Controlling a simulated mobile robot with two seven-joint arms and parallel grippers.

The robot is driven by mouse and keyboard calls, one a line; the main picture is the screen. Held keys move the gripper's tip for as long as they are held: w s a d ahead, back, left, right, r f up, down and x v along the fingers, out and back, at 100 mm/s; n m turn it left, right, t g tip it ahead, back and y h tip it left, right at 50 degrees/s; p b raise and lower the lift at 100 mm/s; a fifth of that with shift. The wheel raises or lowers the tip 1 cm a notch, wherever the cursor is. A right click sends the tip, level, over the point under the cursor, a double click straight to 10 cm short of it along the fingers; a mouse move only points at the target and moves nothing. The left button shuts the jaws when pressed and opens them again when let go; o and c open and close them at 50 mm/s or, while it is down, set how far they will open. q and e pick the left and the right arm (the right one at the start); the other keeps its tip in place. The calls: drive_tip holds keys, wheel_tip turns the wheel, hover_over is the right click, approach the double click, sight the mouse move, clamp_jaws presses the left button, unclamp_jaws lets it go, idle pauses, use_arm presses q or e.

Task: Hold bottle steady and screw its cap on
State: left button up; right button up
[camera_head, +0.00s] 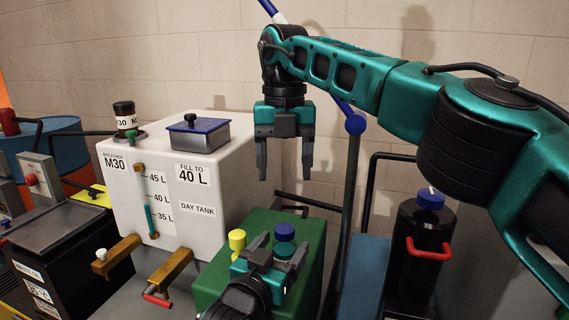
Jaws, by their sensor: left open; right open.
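My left gripper (281,245) is low in the middle, over the green box (312,237), with its two fingers apart. A round dark blue-green cap-like piece (284,231) shows at its fingertips, and a similar blue piece lies between the fingers. I cannot tell whether the fingers touch them, or whether they are the bottle and its cap. A yellow capped piece (237,241) stands just left of this gripper. My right gripper (285,170) points down, open and empty, in the air above and behind the green box.
A white day tank (190,200) with a blue-lidded box (198,133) and dark breather (124,115) stands left. Brass taps (170,270) stick out in front. A black container (420,245) with blue cap and red handle stands right. A blue-topped pole (353,165) rises behind.

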use_arm(q)
drive_tip(key=shift+s, duration=0.1)
drive_tip(key=v, duration=1.2)
drive_tip(key=shift+s+a, duration=0.2)
drive_tip(key=shift+s, duration=0.15)
drive_tip(key=shift+s, duration=0.1)
